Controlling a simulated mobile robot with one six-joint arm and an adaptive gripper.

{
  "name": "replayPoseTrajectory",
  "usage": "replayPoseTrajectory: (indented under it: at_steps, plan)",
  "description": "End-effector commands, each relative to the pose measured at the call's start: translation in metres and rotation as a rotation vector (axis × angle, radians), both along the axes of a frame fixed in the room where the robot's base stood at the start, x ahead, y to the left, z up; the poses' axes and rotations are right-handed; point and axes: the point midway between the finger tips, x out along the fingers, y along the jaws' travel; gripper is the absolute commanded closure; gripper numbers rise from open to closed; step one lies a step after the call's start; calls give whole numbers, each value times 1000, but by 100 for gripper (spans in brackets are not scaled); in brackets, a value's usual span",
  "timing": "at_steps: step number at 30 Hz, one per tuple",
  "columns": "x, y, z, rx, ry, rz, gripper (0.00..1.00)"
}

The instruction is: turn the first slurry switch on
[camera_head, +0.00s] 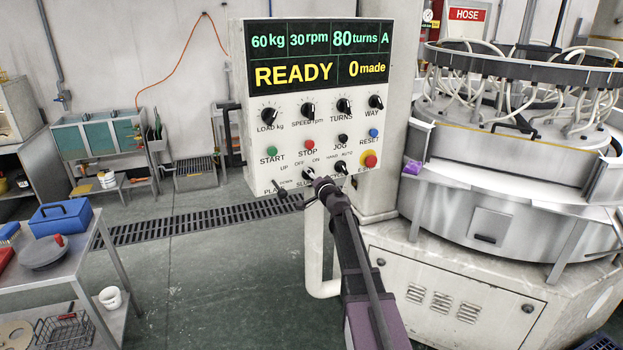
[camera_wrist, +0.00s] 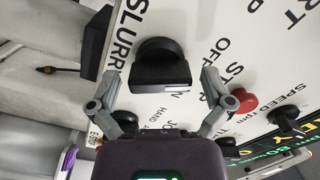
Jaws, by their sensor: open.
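The slurry switch (camera_head: 308,174) is a black rotary knob in the bottom row of the white control panel (camera_head: 236,88), under the small OFF and ON labels. In the wrist view the black knob (camera_wrist: 160,65) lies beside the word SLURRY, with a small white mark on its edge. I cannot tell which setting it points to. My gripper (camera_head: 322,188) is in front of the panel's lower edge, just below and right of the switch. In the wrist view my gripper (camera_wrist: 160,78) is open, with one finger on each side of the knob. I cannot tell whether they touch it.
The HAND/AUTO knob (camera_head: 341,167) and a red emergency stop (camera_head: 370,161) sit right of the switch. A display (camera_head: 320,56) reads READY. The lapping machine (camera_head: 505,200) stands at right. A cart (camera_head: 60,270) is at left, with open floor between.

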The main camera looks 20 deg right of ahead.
Motion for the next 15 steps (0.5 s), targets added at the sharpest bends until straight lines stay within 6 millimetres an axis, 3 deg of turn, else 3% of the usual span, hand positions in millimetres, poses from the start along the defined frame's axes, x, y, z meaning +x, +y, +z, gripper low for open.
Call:
replayPoseTrajectory:
  at_steps: [2,9,15]
  plan:
    - [0,0,0,0,0,0,3]
    - [0,0,0,0,0,0,74]
    - [0,0,0,3,0,0,74]
